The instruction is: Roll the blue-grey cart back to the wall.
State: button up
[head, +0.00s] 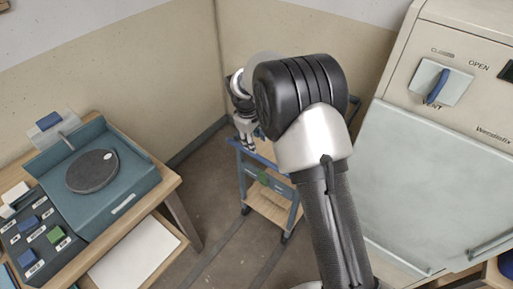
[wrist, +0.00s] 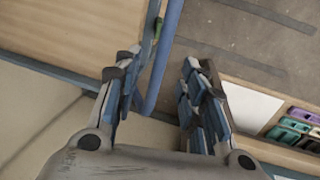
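The blue-grey cart (head: 241,181) stands near the room corner, with wooden shelves and dark casters. My arm hides much of its right side and top. My gripper (head: 250,143) is over the cart's near left end, pointing down. In the wrist view my gripper (wrist: 162,68) is open, its fingers apart. A blue rail of the cart (wrist: 165,50) runs through the gap between the fingers, with space on both sides. I cannot tell whether the fingers reach down around it. The cart's wooden top (wrist: 60,30) fills the upper left there.
A wooden table (head: 180,205) with a teal turntable unit (head: 120,205) and labelled blocks stands at left. A large beige cabinet (head: 440,150) with a blue knob stands at right. The beige wall (head: 150,70) is behind. Bare floor (head: 225,245) lies between table and cart.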

jog(key=r, duration=0.3)
jog(key=shift+s+a, duration=0.2)
jog(key=shift+s, duration=0.05)
jog(key=s+d+r+m, duration=0.2)
jog(key=s+d+r, duration=0.1)
jog(key=s+r, duration=0.25)
jog(key=s+d+r+m+t, duration=0.1)
jog(key=s+d+r+m, duration=0.15)
jog(key=s+r, duration=0.35)
jog(key=s+d+r+m, duration=0.1)
jog(key=s+d+r, duration=0.35)
jog(key=r, duration=0.35)
jog(key=s+d+m+t, duration=0.1)
jog(key=s+d+m, duration=0.1)
jog(key=s, duration=0.8)
jog(key=s+d+m+y, duration=0.1)
jog(key=s+m, duration=0.2)
jog(key=s, duration=0.8)
jog(key=shift+d+f+t, duration=0.25)
jog(key=shift+d+t, duration=0.1)
jog(key=shift+t, duration=0.05)
